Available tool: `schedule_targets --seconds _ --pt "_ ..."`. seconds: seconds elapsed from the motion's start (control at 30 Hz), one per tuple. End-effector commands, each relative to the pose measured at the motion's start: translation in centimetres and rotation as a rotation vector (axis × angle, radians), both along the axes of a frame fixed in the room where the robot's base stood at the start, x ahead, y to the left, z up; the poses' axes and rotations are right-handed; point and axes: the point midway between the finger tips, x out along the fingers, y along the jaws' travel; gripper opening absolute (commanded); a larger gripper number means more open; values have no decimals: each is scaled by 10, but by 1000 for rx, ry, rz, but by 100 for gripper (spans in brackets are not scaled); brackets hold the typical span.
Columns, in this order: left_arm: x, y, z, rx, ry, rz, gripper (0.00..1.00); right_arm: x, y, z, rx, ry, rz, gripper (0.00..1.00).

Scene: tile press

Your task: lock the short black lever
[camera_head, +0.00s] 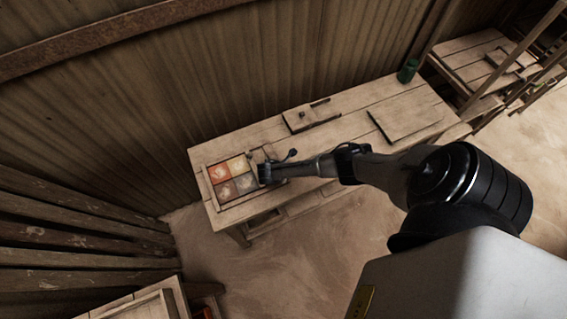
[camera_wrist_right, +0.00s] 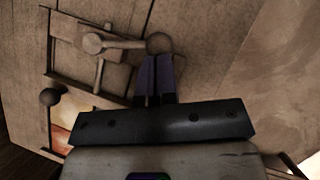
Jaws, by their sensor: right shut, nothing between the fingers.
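My right gripper (camera_head: 264,174) reaches over the left end of the wooden bench, beside a frame of coloured tiles (camera_head: 221,192). In the right wrist view my right gripper (camera_wrist_right: 156,62) has its two dark fingers together, with nothing held. A lever with rounded ends (camera_wrist_right: 122,43) lies across a wooden frame just beyond the fingertips; one round end is right at the tips, and I cannot tell whether they touch. A thin rod with a dark ball (camera_wrist_right: 52,97) stands farther left. In the head view a small black lever knob (camera_head: 292,153) shows behind the gripper. My left gripper is out of view.
A wooden block with a small knob (camera_head: 302,116) sits at the bench's back. A flat board (camera_head: 405,118) lies to the right, and a green cup (camera_head: 408,71) stands at the far right corner. A corrugated wall (camera_head: 200,100) runs behind the bench (camera_head: 350,127).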

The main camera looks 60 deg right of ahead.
Motion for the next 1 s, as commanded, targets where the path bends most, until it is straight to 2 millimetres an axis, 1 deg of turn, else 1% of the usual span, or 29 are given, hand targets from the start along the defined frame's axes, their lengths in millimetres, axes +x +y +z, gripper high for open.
schedule_targets --seconds 0.4,0.53,0.67,0.77,0.8,1.0 --pt "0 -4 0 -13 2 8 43 -1 -2 0 -3 2 0 0" --pt "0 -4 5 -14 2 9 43 0 3 4 -2 1 -1 0" --pt "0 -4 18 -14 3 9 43 4 17 15 2 -1 -3 0" --pt "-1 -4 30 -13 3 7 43 8 31 26 3 1 -8 0" --pt "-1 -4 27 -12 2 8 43 8 33 28 2 -2 -8 0" --pt "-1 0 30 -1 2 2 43 12 53 59 2 -3 -8 0"
